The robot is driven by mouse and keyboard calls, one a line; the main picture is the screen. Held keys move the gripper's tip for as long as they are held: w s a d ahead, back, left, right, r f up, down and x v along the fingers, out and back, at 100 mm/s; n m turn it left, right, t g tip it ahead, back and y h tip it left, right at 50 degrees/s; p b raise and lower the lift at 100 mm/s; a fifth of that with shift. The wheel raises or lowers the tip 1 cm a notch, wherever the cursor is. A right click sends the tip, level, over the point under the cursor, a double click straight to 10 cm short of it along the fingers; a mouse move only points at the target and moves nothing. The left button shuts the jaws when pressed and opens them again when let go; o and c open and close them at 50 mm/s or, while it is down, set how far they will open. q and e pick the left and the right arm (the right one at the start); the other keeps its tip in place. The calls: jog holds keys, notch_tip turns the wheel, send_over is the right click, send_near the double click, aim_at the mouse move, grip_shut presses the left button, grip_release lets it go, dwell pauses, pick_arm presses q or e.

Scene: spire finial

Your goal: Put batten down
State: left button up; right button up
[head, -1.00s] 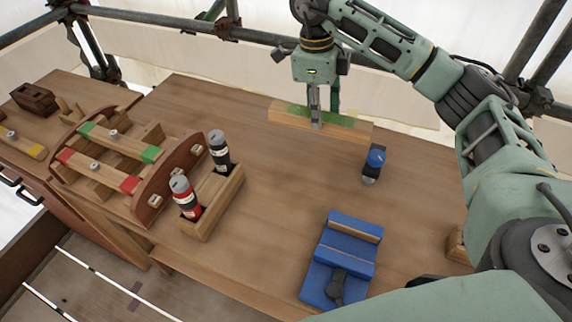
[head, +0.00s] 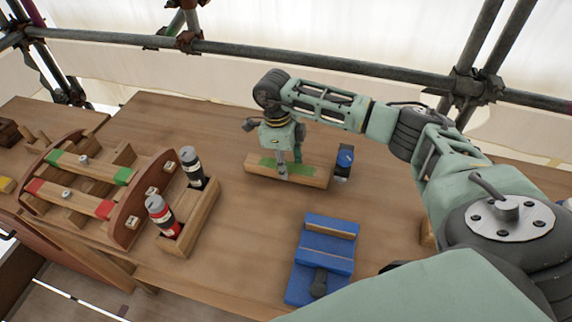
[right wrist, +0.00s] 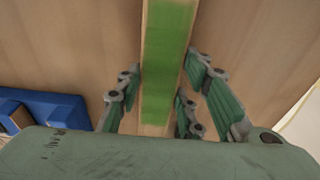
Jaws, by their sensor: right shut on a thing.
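My right gripper (head: 283,171) is shut on the batten, a pale wooden bar (head: 314,178) with a green stretch along its middle. The batten lies level, at or just above the tabletop at the back; I cannot tell whether it touches. In the right wrist view the green stretch (right wrist: 168,60) runs between the gripper's fingers (right wrist: 158,105), with bare wood of the table on both sides. My left gripper is not in view.
A blue fixture (head: 322,258) sits nearer the front. A wooden holder (head: 199,217) with a red and a black can, and a rack (head: 131,215) with colour-ended bars, stand left. The table (head: 245,235) between is clear.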

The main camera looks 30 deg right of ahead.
jog(key=shift+f, duration=0.7)
jog(key=shift+f, duration=0.2)
jog(key=o, duration=1.3)
